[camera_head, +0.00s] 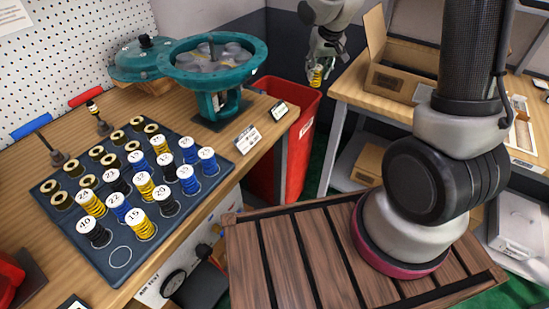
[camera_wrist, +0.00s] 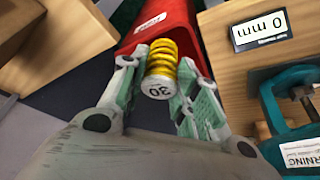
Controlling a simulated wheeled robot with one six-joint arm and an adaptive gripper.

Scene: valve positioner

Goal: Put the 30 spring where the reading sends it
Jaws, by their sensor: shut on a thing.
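My gripper (camera_head: 316,76) is shut on a yellow coil spring (camera_head: 317,77). In the wrist view my gripper's fingers (camera_wrist: 160,88) hold the spring (camera_wrist: 161,65) by its sides, and its pale end cap reads 30. The spring is held up near the red bin (camera_head: 284,140); the bin's labelled side (camera_wrist: 160,25) shows just beyond it in the wrist view. A small display (camera_wrist: 261,28) on the wooden bench reads 0 mm; it also stands at the bench edge in the head view (camera_head: 279,110). The teal valve housing (camera_head: 217,64) stands open beside it.
A dark tray (camera_head: 120,258) on the bench holds several numbered yellow, blue and black springs, with one empty ring at its front. A white card (camera_head: 247,138) stands near the housing. At right, an open cardboard box (camera_head: 397,82) sits on another table (camera_head: 352,90).

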